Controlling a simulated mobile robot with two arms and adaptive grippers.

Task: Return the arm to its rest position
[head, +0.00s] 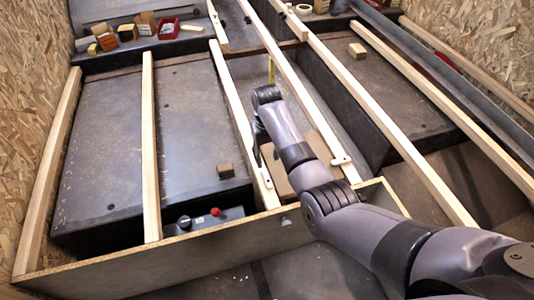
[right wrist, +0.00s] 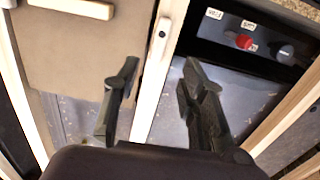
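My right arm reaches in from the lower right in the head view, over the wooden frame. Its gripper (head: 257,146) points down beside a wooden slat (head: 229,95) and is partly hidden by my wrist. In the right wrist view the right gripper (right wrist: 160,72) is open, its two dark fingers apart with nothing held. A pale slat with a white fitting (right wrist: 159,42) runs below, between the fingers in the picture; contact cannot be told. My left gripper is in neither view.
A control panel with a red knob (head: 216,212) sits by the front board (head: 110,272). Several parallel slats cross the dark wheel arches. A small wooden block (head: 226,170) lies on the left arch. Small boxes and a red bin (head: 168,28) stand at the back left.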

